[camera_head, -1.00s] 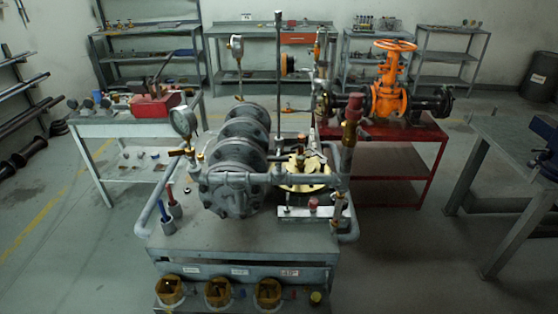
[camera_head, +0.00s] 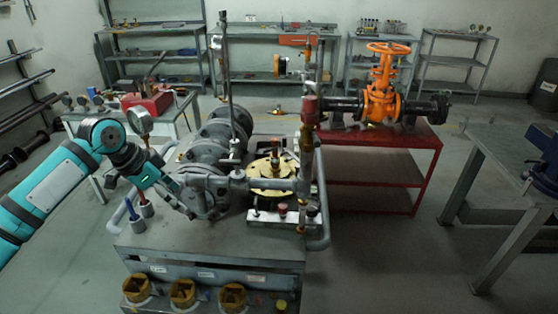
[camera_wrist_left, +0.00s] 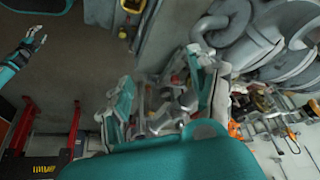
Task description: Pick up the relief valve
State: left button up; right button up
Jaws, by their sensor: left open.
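A valve with a red top (camera_head: 309,110) stands upright on the pipework at the right of the grey test bench (camera_head: 215,255). It may be the relief valve, but I cannot tell for certain. My left gripper (camera_head: 186,207) reaches in from the left, pointing down beside the grey flanged body (camera_head: 208,190), well left of the red-topped valve. In the left wrist view my left gripper (camera_wrist_left: 165,105) is open, with bench parts behind its fingers. What looks like my right gripper (camera_wrist_left: 36,42) shows small at the top left there; its jaws are unclear.
A pressure gauge (camera_head: 140,122) stands close to my left wrist. Upright rods and pipes crowd the bench. A red table (camera_head: 385,155) with an orange valve (camera_head: 382,100) stands behind right. Floor is free between it and the right workbench (camera_head: 490,150).

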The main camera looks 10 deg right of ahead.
aim_at(274, 166)
jog(key=i+l, duration=1.1)
